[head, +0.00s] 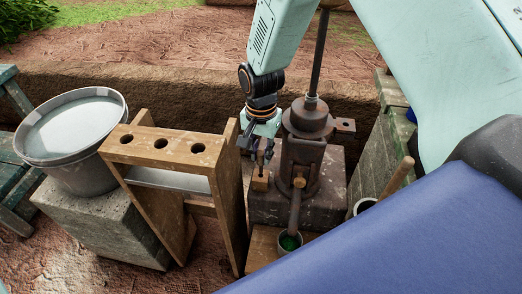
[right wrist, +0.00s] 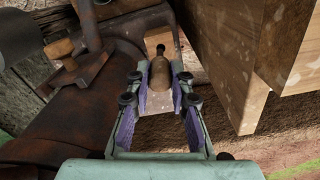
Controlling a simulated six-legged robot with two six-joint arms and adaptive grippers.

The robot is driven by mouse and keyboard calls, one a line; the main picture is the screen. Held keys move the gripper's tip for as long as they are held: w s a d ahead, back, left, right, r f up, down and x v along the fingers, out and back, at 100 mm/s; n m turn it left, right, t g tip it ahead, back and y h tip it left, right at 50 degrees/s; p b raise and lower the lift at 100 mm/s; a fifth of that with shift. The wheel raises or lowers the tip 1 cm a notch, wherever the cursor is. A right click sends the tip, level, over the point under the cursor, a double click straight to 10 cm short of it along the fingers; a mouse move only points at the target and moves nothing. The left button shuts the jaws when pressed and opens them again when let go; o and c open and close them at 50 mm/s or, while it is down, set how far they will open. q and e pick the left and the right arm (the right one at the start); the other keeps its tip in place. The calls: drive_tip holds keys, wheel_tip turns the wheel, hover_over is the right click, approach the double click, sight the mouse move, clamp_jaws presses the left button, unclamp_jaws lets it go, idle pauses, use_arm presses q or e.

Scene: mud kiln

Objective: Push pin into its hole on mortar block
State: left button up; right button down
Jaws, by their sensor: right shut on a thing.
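My right gripper (head: 262,158) points down just left of the dark iron pump. In the right wrist view its fingers (right wrist: 160,78) are closed on a brown, rounded wooden pin (right wrist: 160,76) with a narrow dark end. That end is in line with a small pale wooden block (right wrist: 158,38); I cannot tell whether it touches or enters it. The small block also shows under the fingertips in the head view (head: 261,181). The hole is not visible. A dark stone-like block (head: 335,190) stands under the pump; I cannot tell which block is the mortar block. My left gripper is not in view.
The rusty pump (head: 309,125) stands close to my right gripper, its spout over a green-filled cup (head: 289,243). A wooden rack (head: 150,158) with three holes stands close on the left. A grey bucket (head: 65,170) sits on a stone block further left.

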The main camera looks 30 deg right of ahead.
sight(261, 172)
drive_tip(key=shift+w, duration=0.1)
idle(0.3)
drive_tip(key=shift+p, duration=0.35)
drive_tip(key=shift+p, duration=0.35)
idle(0.4)
drive_tip(key=shift+f+b, duration=1.55)
drive_tip(key=shift+f, duration=1.35)
drive_tip(key=c, duration=1.1)
unclamp_jaws()
drive_tip(key=shift+r, duration=0.1)
wheel_tip(261, 172, up, 12)
